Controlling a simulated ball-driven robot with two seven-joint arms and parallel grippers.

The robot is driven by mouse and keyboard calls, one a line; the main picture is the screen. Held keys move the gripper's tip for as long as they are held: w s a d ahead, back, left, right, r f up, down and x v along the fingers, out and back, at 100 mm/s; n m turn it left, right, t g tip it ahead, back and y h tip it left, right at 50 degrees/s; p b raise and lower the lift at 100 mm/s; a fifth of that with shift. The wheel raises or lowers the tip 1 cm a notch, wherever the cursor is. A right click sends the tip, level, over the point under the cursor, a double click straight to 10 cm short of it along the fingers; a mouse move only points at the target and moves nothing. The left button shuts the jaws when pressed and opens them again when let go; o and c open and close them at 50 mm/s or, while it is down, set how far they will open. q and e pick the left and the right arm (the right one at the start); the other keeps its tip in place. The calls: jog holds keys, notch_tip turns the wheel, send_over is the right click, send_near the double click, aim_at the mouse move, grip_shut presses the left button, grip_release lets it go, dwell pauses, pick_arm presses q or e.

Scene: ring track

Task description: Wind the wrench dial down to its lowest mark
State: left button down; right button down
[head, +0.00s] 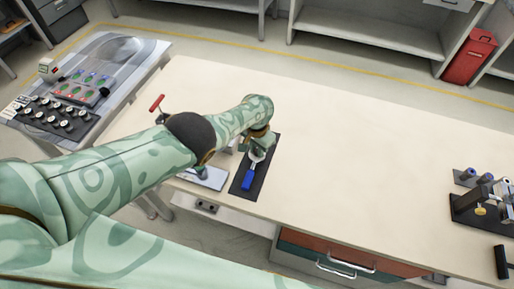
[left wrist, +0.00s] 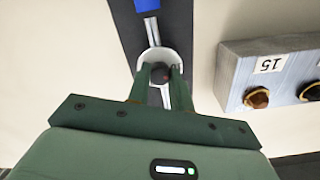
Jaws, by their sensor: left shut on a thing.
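The wrench lies on a black mat (head: 240,187), with its blue handle (head: 248,179) toward the near edge of the table. In the left wrist view the blue handle (left wrist: 146,4) is at the top and a silver shaft (left wrist: 152,32) runs to a round pale dial (left wrist: 172,57) with a dark knob (left wrist: 159,73) in its middle. My left gripper (left wrist: 158,76) is over the dial, its green fingers shut on the dark knob. The dial's marks cannot be read. In the head view my left gripper (head: 259,143) hides part of the wrench head. My right gripper is not in view.
A red-handled tool (head: 157,103) is at the table's left, near a control panel (head: 65,105). A black fixture (head: 470,208) stands at the right. The table's middle is clear.

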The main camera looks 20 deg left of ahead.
pick_arm(q)
jog(key=shift+n, duration=0.6)
jog(key=c, duration=1.2)
grip_release()
jog(key=shift+c, duration=0.2)
notch_tip(320, 180, up, 16)
jog(key=p, duration=1.4)
jog(key=shift+r+p, duration=0.2)
jog(key=shift+p, duration=0.1)
